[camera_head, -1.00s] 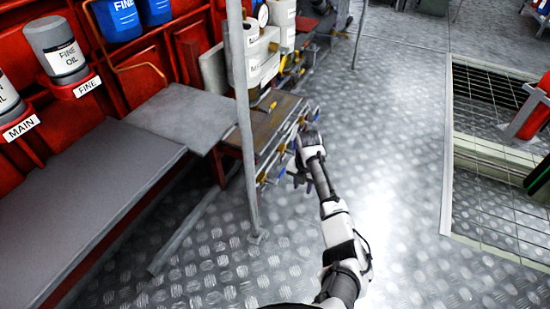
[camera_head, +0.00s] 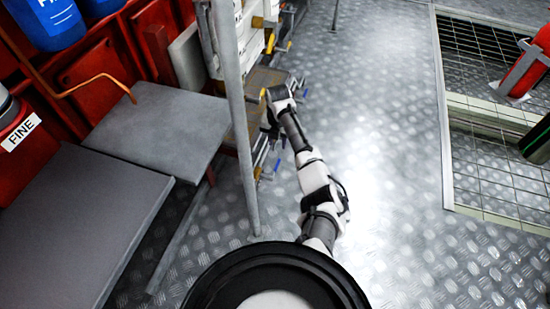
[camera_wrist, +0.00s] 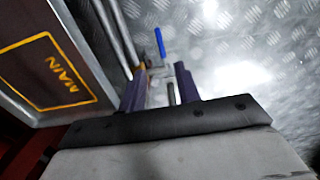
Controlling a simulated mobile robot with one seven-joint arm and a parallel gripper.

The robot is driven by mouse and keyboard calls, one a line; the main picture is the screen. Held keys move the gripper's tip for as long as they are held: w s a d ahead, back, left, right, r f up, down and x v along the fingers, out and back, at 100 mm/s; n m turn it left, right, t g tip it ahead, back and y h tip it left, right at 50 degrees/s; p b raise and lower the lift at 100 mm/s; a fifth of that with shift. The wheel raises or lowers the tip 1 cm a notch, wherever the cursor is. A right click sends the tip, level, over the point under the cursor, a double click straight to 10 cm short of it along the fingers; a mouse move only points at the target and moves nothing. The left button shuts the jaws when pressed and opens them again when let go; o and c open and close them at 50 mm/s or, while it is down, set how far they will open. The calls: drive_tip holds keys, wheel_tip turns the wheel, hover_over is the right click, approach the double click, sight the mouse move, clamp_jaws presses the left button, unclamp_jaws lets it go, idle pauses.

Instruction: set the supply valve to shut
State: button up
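Small valves with coloured levers sit along the pipes beside the bench: a blue lever (camera_head: 277,165) and a yellow lever (camera_head: 257,173) at the near end, and another blue lever (camera_head: 305,92) at the far side. I cannot tell which is the supply valve. In the wrist view a blue lever (camera_wrist: 160,44) stands just beyond my gripper (camera_wrist: 160,72), by a metal pipe and fitting. The two dark fingers are apart, with a short dark bar seen between them; I cannot tell whether they touch it.
A panel marked MAIN (camera_wrist: 62,75) lies left of my gripper in the wrist view. A grey upright post (camera_head: 235,120) stands left of my arm. A grey bench (camera_head: 75,225) is at left. Open checker-plate floor (camera_head: 390,150) lies to the right.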

sight(277, 164)
wheel_tip(277, 164, down, 13)
drive_tip(key=b, duration=0.3)
drive_tip(key=shift+r+b, duration=0.1)
drive_tip(key=shift+b, duration=0.3)
drive_tip(key=shift+c, duration=0.3)
clamp_jaws()
